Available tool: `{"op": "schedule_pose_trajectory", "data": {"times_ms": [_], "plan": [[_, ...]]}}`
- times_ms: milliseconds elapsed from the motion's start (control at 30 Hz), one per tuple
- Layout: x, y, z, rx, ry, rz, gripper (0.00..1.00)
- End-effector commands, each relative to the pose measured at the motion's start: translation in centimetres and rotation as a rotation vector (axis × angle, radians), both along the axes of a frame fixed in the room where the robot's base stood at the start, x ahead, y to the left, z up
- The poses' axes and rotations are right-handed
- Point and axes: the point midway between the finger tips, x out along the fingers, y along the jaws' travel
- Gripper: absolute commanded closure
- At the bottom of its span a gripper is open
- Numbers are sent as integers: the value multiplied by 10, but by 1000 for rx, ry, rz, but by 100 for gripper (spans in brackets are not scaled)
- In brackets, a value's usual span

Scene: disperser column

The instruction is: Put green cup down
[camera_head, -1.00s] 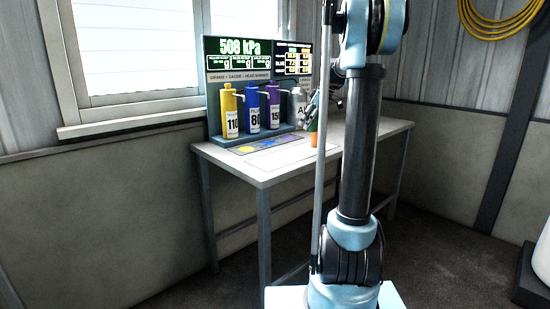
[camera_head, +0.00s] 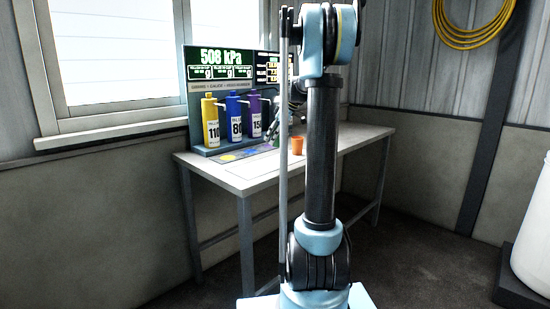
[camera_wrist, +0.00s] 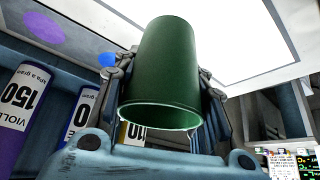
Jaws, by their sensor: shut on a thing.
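The green cup (camera_wrist: 165,70) is between the fingers of my gripper (camera_wrist: 165,68) in the wrist view, which is upside down. The fingers are shut on its sides. Its rim faces up in the room and its base is toward the white table top. I cannot tell whether the base touches the table. In the head view my gripper (camera_head: 272,131) is low over the table (camera_head: 235,181), in front of the bottles and left of an orange cup (camera_head: 297,145). The green cup cannot be made out there, partly behind my arm.
Yellow (camera_head: 210,122), blue (camera_head: 234,115) and violet (camera_head: 253,115) bottles stand on a rack below a pressure display (camera_head: 221,57). Yellow (camera_head: 228,158) and blue (camera_head: 248,153) spots mark the strip before them; a violet spot (camera_wrist: 40,27) shows in the wrist view. The table's front is clear.

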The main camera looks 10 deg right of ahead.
Motion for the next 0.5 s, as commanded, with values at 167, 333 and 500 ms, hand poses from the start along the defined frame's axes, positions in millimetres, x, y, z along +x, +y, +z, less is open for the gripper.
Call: {"op": "schedule_pose_trajectory", "data": {"times_ms": [167, 333, 500], "plan": [[0, 0, -23, 0, 0, 0, 84], [0, 0, -33, 0, 0, 0, 84], [0, 0, -53, 0, 0, 0, 84]]}}
